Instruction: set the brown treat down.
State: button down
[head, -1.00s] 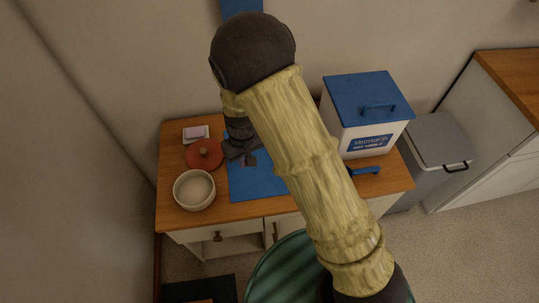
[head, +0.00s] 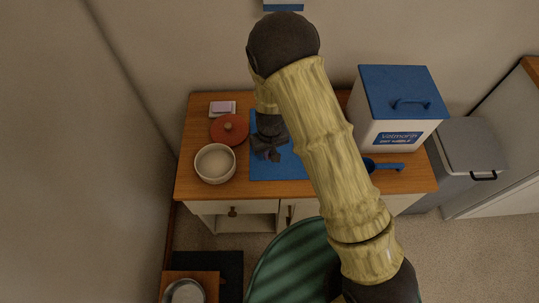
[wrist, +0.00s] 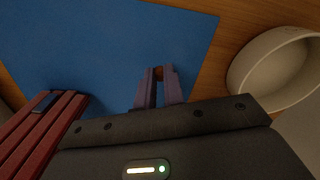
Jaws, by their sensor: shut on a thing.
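The brown treat (wrist: 158,73) shows as a small piece between my fingertips in the wrist view; most of it is hidden. My gripper (wrist: 158,80) is shut on it above the blue mat (wrist: 90,50). In the head view my gripper (head: 267,153) is over the left part of the mat (head: 285,170), right of the cream bowl (head: 215,163). The treat is too small to make out clearly there. I cannot tell whether it touches the mat.
A red lid (head: 229,129) and a pink-topped dish (head: 222,108) stand left on the wooden top. A white bin with a blue lid (head: 399,92) and a blue scoop (head: 385,166) are right. A red slatted thing (wrist: 40,120) shows in the wrist view.

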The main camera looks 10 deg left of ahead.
jog(key=shift+f, duration=1.1)
jog(key=shift+f, duration=0.15)
jog(key=c, duration=1.5)
grip_release()
notch_tip(320, 180, up, 12)
jog(key=shift+d+p, duration=0.15)
jog(key=shift+p, duration=0.2)
jog(key=shift+w, duration=0.1)
